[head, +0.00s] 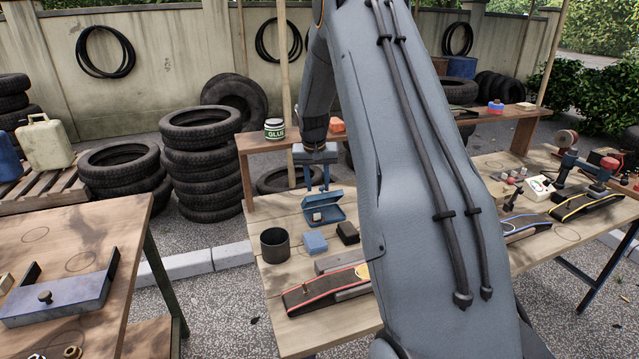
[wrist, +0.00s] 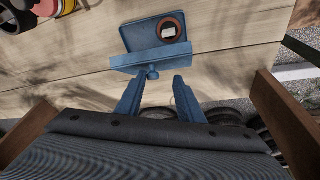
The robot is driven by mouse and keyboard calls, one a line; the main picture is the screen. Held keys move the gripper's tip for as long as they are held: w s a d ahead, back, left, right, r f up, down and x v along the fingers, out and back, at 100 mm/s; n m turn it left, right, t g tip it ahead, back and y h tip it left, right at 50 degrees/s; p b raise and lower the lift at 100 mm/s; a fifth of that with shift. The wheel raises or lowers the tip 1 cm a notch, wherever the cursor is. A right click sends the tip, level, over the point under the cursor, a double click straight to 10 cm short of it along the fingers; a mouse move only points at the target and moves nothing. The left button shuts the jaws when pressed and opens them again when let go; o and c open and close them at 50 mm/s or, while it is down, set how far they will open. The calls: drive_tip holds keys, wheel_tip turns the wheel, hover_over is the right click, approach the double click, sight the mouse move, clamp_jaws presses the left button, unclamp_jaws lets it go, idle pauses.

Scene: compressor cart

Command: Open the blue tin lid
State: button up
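The blue tin (head: 333,220) stands on the middle wooden table with its lid (head: 322,198) raised, so the inside shows. The tin also shows in the wrist view (wrist: 133,34), with the lid (wrist: 132,60) seen nearly edge-on and its small round knob (wrist: 152,74) facing me. A reddish-brown ring with a white piece (wrist: 172,29) lies inside the tin. My gripper (head: 317,186) is just behind and above the lid in the head view. In the wrist view my gripper (wrist: 156,80) is open, its fingers on either side of the knob and apart from it.
A dark cup (head: 274,246), a blue block (head: 314,243) and a black block (head: 347,233) stand near the tin. A green-labelled glue can (head: 274,129) stands on the raised shelf (head: 256,143) behind. My arm hides part of the table's right side.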

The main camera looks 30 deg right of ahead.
drive_tip(key=shift+s+d, duration=0.1)
drive_tip(key=shift+d, duration=0.2)
drive_tip(key=shift+s+r, duration=0.1)
drive_tip(key=shift+r, duration=0.25)
drive_tip(key=b+v, duration=0.1)
drive_tip(key=v, duration=0.6)
drive_tip(key=shift+b, duration=0.3)
drive_tip(key=shift+a, duration=0.15)
